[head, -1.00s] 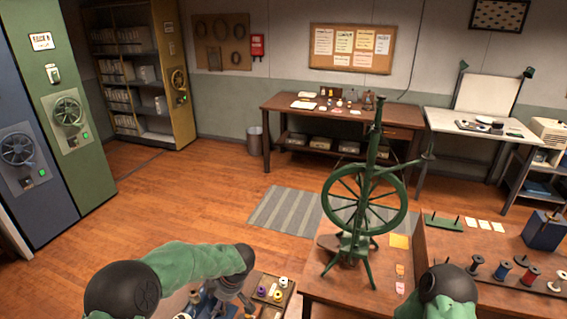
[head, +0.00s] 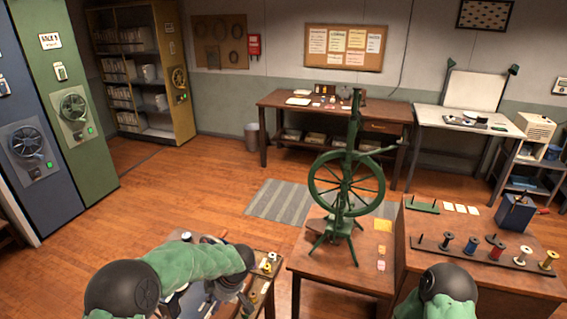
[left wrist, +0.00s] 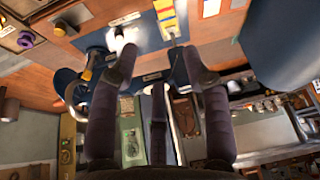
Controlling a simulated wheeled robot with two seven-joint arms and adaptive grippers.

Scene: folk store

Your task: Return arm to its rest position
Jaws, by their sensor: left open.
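My left arm (head: 190,265) comes in from the lower left in the head view, with a green sleeve and dark joints. It is bent over a low bench with spools. The left gripper is largely hidden there behind its own arm. In the left wrist view the left gripper (left wrist: 158,70) shows dark padded fingers spread apart, with nothing held between them. Beyond the fingers are a blue object and a yellow card, apart from the grip as far as I can tell. Of my right arm (head: 440,285), only the green and black upper part shows at lower right; its gripper is out of view.
A green spinning wheel (head: 346,185) stands on a wooden table in front. A rack of thread spools (head: 490,250) is on the table at right. A spool tray (head: 252,305) lies close beside the left arm. Open wooden floor (head: 190,205) lies ahead on the left.

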